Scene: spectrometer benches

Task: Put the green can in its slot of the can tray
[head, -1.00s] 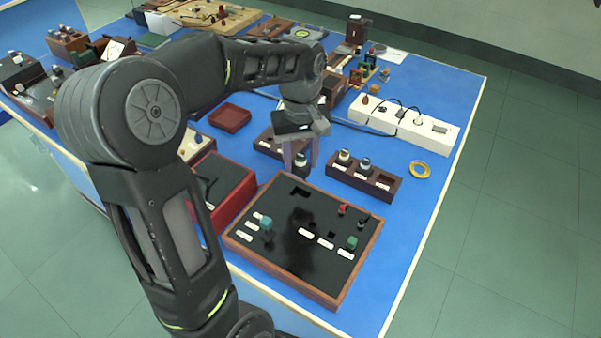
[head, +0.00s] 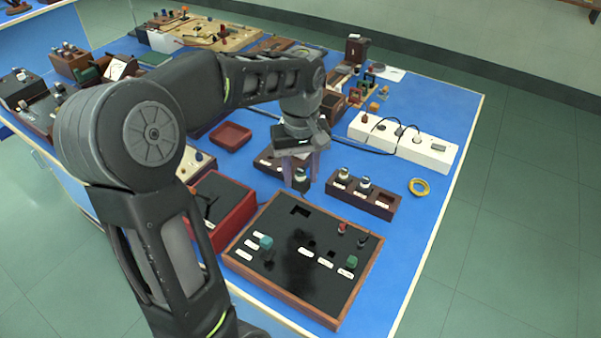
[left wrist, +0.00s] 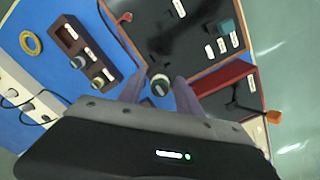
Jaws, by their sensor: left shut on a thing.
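My left gripper (head: 301,168) is shut on a dark can with a pale, greenish top, the green can (head: 301,181). It also shows between the fingertips in the left wrist view (left wrist: 160,86). It hangs upright behind the black panel's far edge; its height above the bench is hard to tell. The can tray (head: 376,205), a brown block, lies right of the gripper. Two cans stand in its left and middle slots; its right slot is empty. The tray also shows in the left wrist view (left wrist: 83,48). My right gripper is not in view.
A wood-framed black panel (head: 290,285) with small blocks and pegs lies in front. A red box (head: 232,222) is left of it. Another brown block (head: 267,164) is partly hidden behind the gripper. A yellow ring (head: 419,187) and white power strip (head: 425,150) lie right and behind.

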